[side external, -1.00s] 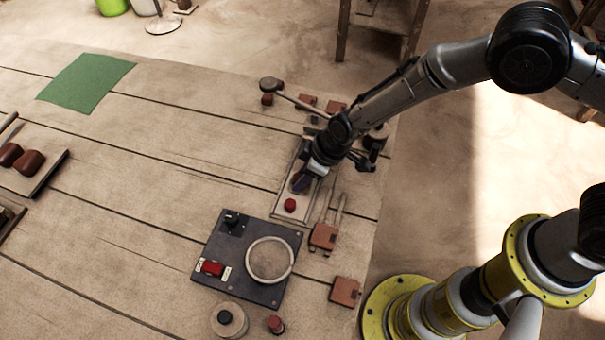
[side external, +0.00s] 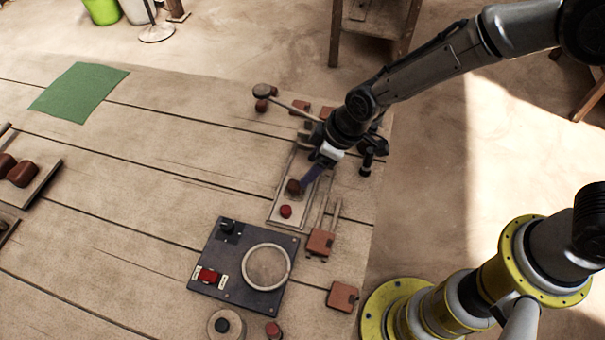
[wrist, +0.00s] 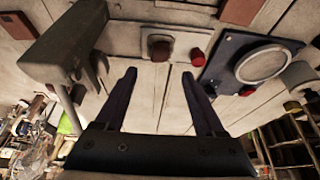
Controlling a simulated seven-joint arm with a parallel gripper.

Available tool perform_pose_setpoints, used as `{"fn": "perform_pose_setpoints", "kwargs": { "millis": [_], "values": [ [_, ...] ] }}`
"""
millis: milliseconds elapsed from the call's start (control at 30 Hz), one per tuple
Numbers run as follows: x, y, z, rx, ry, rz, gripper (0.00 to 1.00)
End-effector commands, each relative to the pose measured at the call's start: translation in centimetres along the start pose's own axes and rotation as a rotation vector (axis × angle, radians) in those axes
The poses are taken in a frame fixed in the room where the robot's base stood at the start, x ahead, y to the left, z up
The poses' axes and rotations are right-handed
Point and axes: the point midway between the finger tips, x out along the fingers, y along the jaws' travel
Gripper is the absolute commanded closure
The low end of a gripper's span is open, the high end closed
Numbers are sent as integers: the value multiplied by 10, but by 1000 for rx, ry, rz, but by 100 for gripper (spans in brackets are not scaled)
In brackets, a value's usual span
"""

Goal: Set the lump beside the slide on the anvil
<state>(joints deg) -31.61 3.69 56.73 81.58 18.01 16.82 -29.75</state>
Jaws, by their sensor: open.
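The brown lump (side external: 293,187) rests on the pale plate of the press (side external: 273,213), which I take to be the anvil. In the wrist view the lump (wrist: 159,48) stands on that plate, left of a red knob (wrist: 197,57). My gripper (wrist: 158,75) is open. Its two dark fingers are apart, with the lump ahead of the gap between their tips. In the side view my gripper (side external: 308,182) is just behind the lump. A large grey-brown block (wrist: 65,45) looms left in the wrist view; I cannot tell whether it is the slide.
A dark control panel (side external: 220,262) with a pale ring (side external: 267,288) and red switch (side external: 208,275) lies in front. Brown blocks (side external: 320,242) sit right of the press. A green cloth (side external: 80,92) lies far left. The table's middle left is clear.

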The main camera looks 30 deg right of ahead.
Motion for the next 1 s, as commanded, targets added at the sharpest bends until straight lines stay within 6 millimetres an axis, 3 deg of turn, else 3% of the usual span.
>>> {"fn": "perform_pose_setpoints", "kwargs": {
  "millis": [200,567,667,767,833,1000],
  "values": [
    [-30,0,-1,0,2,1,29],
    [-39,1,0,2,0,1,29],
    [-58,10,-1,29,10,10,29],
    [-107,29,4,97,29,35,29],
    [-156,45,17,169,44,64,29],
    [-270,62,88,381,72,160,29]
  ]
}}
